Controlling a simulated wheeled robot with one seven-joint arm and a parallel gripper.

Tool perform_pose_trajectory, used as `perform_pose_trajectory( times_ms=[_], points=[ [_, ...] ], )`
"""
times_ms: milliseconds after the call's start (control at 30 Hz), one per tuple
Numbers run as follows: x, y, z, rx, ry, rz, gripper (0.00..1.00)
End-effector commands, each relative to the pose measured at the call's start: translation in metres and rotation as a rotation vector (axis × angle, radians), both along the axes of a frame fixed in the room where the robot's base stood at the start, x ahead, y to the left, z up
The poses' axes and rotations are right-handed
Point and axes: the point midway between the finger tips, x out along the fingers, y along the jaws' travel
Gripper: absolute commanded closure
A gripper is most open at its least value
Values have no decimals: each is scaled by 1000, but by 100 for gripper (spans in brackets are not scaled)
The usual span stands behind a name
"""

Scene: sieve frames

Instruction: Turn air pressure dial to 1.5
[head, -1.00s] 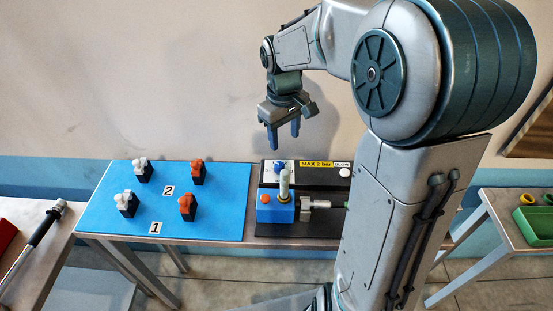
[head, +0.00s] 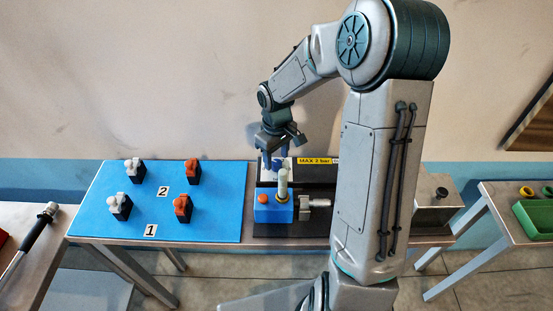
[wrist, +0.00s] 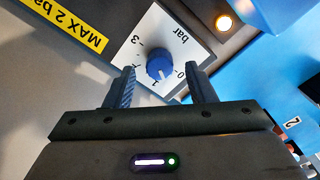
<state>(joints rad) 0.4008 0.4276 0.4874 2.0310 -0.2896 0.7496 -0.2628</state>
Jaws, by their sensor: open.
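The air pressure dial is a blue knob (wrist: 159,64) on a white square plate (wrist: 178,38) marked "bar" with a number scale, seen upside down in the wrist view. A small white mark on the knob points toward the lower edge of the picture, near the 1; its exact reading is hard to tell. In the head view the knob (head: 278,164) is partly hidden by my gripper (head: 273,157). My gripper (wrist: 162,68) is open, with one finger on each side of the knob in the wrist view. I cannot tell whether the fingers touch it.
A yellow "MAX 2 bar" label (wrist: 72,25) and a lit round lamp (wrist: 224,22) are beside the dial. A blue block (head: 273,208) with an upright cylinder stands in front. A blue mat (head: 215,222) with orange and white switches is to the left.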

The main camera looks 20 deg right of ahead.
Motion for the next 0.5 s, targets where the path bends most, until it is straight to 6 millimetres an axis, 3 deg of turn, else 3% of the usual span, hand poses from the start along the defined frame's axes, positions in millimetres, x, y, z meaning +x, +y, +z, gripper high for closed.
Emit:
perform_pose_trajectory(
  times_ms=[200,500],
  points=[
    [0,0,-18,0,0,-2,50],
    [0,0,-20,1,-1,-2,50]
  ],
)
